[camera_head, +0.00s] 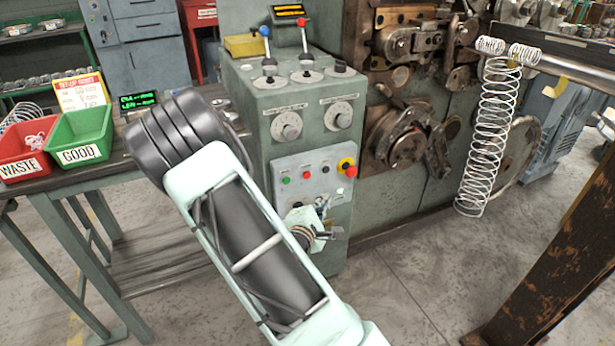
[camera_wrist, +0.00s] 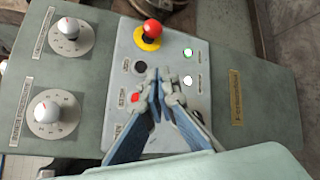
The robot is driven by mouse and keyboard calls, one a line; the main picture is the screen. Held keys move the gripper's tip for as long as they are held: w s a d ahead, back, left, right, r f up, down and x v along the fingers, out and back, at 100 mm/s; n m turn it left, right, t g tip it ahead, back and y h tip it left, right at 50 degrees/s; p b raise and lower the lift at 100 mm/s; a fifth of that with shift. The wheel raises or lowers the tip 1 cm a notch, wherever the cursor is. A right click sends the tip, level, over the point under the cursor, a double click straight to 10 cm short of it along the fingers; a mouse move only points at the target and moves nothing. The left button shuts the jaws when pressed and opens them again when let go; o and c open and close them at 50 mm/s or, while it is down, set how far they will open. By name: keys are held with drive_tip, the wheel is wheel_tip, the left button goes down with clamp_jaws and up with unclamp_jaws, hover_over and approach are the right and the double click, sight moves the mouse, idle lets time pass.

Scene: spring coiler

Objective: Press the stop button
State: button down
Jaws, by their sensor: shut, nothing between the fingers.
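The control panel (camera_head: 290,160) is a light grey plate on the front of the green machine cabinet. It carries a green button (camera_head: 285,180), a flat red button (camera_head: 306,175), a black button (camera_head: 325,169) and a red mushroom button on a yellow ring (camera_head: 347,166). I cannot read which is labelled stop. In the wrist view the red button (camera_wrist: 134,98) is beside my left finger, the black button (camera_wrist: 139,66) lies just beyond, and the mushroom button (camera_wrist: 151,29) is farther up. My gripper (camera_wrist: 160,78) is shut and empty in front of the panel; contact cannot be told.
Two dials (camera_wrist: 70,37) sit beside the panel, and levers (camera_head: 266,45) stand on top of the cabinet. A lit green lamp (camera_wrist: 188,52) is near the fingertips. A hanging spring (camera_head: 490,140) is at the right. Red (camera_head: 30,150) and green (camera_head: 80,135) bins stand on the left table.

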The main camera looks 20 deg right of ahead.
sight(307, 175)
drive_tip(key=shift+w+a, duration=0.1)
drive_tip(key=shift+w, duration=4.05)
drive_tip(key=shift+w, duration=0.1)
drive_tip(key=shift+w, duration=0.3)
drive_tip(key=shift+w, duration=0.4)
drive_tip(key=shift+s+p, duration=0.4)
drive_tip(key=shift+s, duration=0.4)
drive_tip(key=shift+s, duration=0.1)
